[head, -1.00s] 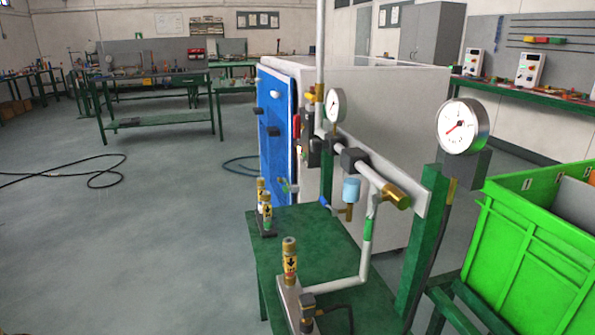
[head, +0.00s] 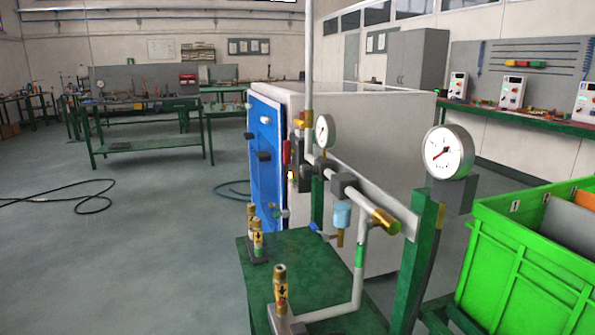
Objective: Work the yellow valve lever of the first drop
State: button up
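A small yellow part (head: 299,122), which may be the yellow valve lever, shows beside the tall vertical pipe (head: 309,62). It is too small to tell its angle or whether it is a lever. The pipe meets a slanting grey pipe line with dark fittings (head: 343,185) and a brass end (head: 385,221). Below the line hang a light-blue bowl (head: 342,214) and a small blue lever (head: 320,230). My gripper is not in view.
A green bench (head: 305,255) carries brass-topped fittings with yellow labels (head: 281,288). Two round gauges (head: 448,152) stand along the line. A white-and-blue cabinet (head: 380,120) is behind, and a green crate (head: 510,265) is at right. Open floor (head: 130,260) lies left, with a dark hose.

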aim_at(299, 123)
jog(key=i+j+z, duration=0.25)
jog(key=i, duration=0.15)
jog(key=i+j+z, duration=0.3)
jog(key=i+l, duration=0.05)
jog(key=i, duration=0.05)
